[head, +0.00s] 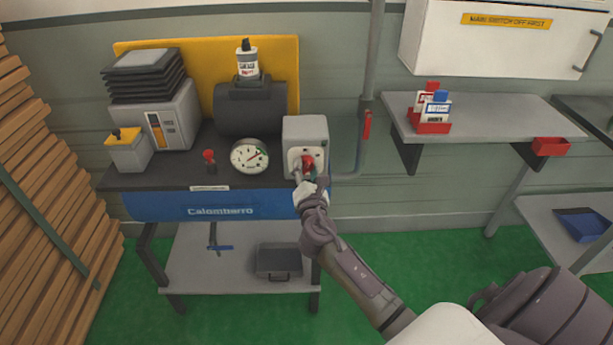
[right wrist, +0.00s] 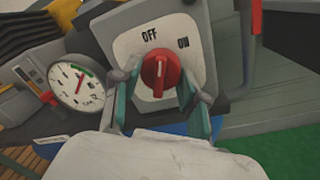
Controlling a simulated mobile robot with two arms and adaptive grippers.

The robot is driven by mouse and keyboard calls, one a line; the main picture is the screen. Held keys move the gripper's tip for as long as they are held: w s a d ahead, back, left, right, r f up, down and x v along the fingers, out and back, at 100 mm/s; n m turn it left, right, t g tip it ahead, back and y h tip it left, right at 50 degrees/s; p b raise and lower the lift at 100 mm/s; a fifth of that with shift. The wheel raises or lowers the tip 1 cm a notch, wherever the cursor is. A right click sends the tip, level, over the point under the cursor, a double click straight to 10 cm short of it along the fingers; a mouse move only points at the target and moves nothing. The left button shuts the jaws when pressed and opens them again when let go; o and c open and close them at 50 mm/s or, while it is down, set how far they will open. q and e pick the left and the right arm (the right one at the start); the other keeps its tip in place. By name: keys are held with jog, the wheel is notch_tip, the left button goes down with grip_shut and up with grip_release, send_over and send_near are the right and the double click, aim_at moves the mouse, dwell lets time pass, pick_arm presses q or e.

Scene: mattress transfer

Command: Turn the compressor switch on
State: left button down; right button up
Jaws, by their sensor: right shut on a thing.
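The compressor switch is a red round knob (right wrist: 160,72) on a grey box (head: 305,132) at the right end of the compressor bench. The plate behind the knob reads OFF and ON. The knob's white mark points up in the right wrist view, nearer to OFF than to ON. My right gripper (head: 305,176) reaches the knob from below. In the right wrist view its two fingers (right wrist: 160,90) stand on either side of the knob, shut on it. The head view partly hides the knob behind the gripper. My left gripper is out of view.
A round gauge (head: 249,156) and a small red-topped valve (head: 209,160) are left of the switch box. A vertical pipe (head: 371,60) with a red lever stands to its right. A wall shelf (head: 480,118) holds red items. Green floor (head: 420,240) is clear below.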

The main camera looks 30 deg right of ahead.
jog(key=m+b, duration=0.1)
jog(key=m, duration=0.1)
jog(key=m+b, duration=0.2)
jog(key=shift+f+m, duration=0.2)
jog(key=shift+m, duration=0.1)
jog(key=shift+a+r+m+h+b, duration=0.15)
jog(key=shift+m+h+b, duration=0.15)
jog(key=shift+m+b, duration=0.9)
jog(key=shift+m, duration=0.4)
jog(key=shift+p, duration=0.3)
jog(key=o, duration=1.1)
jog(key=shift+o, duration=0.2)
jog(key=shift+s, duration=0.15)
jog(key=v, duration=1.1)
jog(key=shift+s+a, duration=0.2)
jog(key=shift+s, duration=0.05)
